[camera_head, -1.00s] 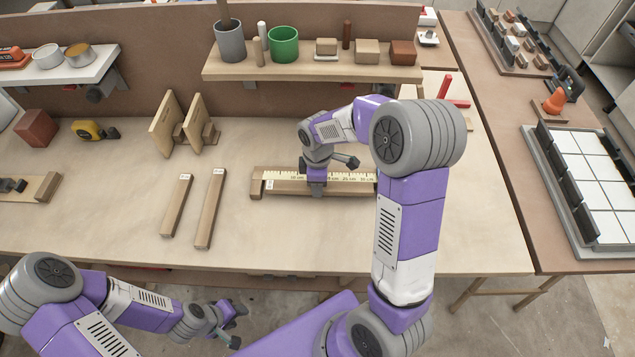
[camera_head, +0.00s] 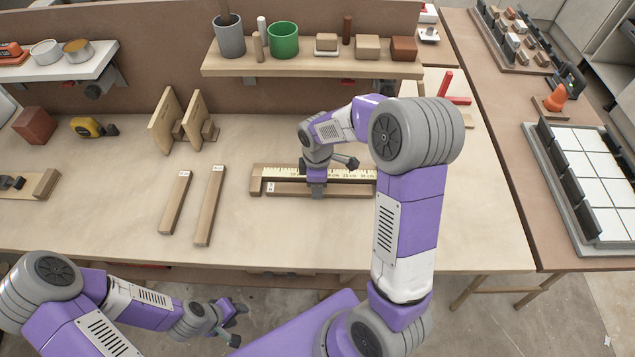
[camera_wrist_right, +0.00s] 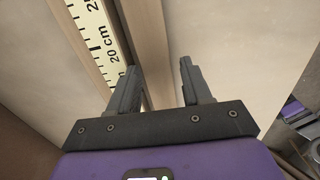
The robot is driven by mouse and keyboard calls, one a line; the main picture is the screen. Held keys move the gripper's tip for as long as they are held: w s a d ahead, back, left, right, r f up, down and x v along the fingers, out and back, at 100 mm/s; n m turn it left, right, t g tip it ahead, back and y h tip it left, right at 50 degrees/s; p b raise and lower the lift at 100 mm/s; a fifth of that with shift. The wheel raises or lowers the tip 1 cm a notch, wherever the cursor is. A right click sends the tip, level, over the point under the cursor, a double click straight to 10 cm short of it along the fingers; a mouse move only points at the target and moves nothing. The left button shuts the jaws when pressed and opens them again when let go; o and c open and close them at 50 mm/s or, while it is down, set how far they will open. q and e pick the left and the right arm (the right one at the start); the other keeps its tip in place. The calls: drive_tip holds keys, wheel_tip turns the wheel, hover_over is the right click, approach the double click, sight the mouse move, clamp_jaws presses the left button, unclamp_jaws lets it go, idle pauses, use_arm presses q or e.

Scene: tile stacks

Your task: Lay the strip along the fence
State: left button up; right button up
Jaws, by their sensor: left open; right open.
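The fence (camera_head: 257,181) is a wooden rail with an end stop and a yellow centimetre ruler (camera_head: 283,172), lying on the bench. A labelled wooden strip (camera_head: 288,188) lies alongside its near side, with a dark line between them; I cannot tell whether they touch. My right gripper (camera_head: 317,192) is over the strip. In the right wrist view its fingers (camera_wrist_right: 155,85) are open, with the strip (camera_wrist_right: 148,35) between and the ruler (camera_wrist_right: 97,40) to the left. My right arm hides the strip's right end. My left gripper (camera_head: 238,312) is open and empty in front of the bench.
Two more labelled strips, a shorter one (camera_head: 174,203) and a longer one (camera_head: 209,206), lie to the left. Behind them stand two upright wooden boards (camera_head: 167,121). A shelf (camera_head: 225,70) with cups and blocks runs along the back. The bench front is clear.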

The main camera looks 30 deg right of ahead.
drive_tip(key=shift+w+d+r, duration=0.15)
drive_tip(key=shift+w+r, duration=0.15)
drive_tip(key=shift+w, duration=0.05)
drive_tip(key=shift+r, duration=0.3)
wheel_tip(320, 180, up, 12)
drive_tip(key=p, duration=0.4)
drive_tip(key=shift+s+r, duration=0.15)
